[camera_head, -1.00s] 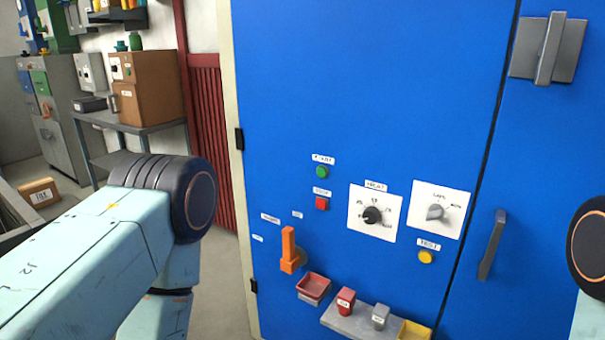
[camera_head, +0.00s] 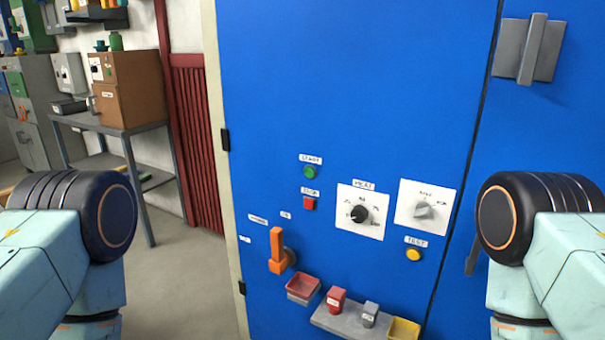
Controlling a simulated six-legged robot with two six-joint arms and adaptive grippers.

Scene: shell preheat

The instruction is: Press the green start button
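The green start button (camera_head: 310,172) is a small round button on the blue cabinet front (camera_head: 350,80), under a small white label. My two arms show at the left and right edges, only as light blue links with dark round joints. Neither gripper is in view. Nothing of mine touches the cabinet front or covers the green button.
Right of the buttons are a black heat knob (camera_head: 359,214), a grey knob (camera_head: 424,210) and a yellow button (camera_head: 413,255). An orange lever (camera_head: 278,251) and red tray (camera_head: 303,288) stick out below. A grey shelf (camera_head: 350,322) holds small blocks. A bench (camera_head: 110,125) stands back left.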

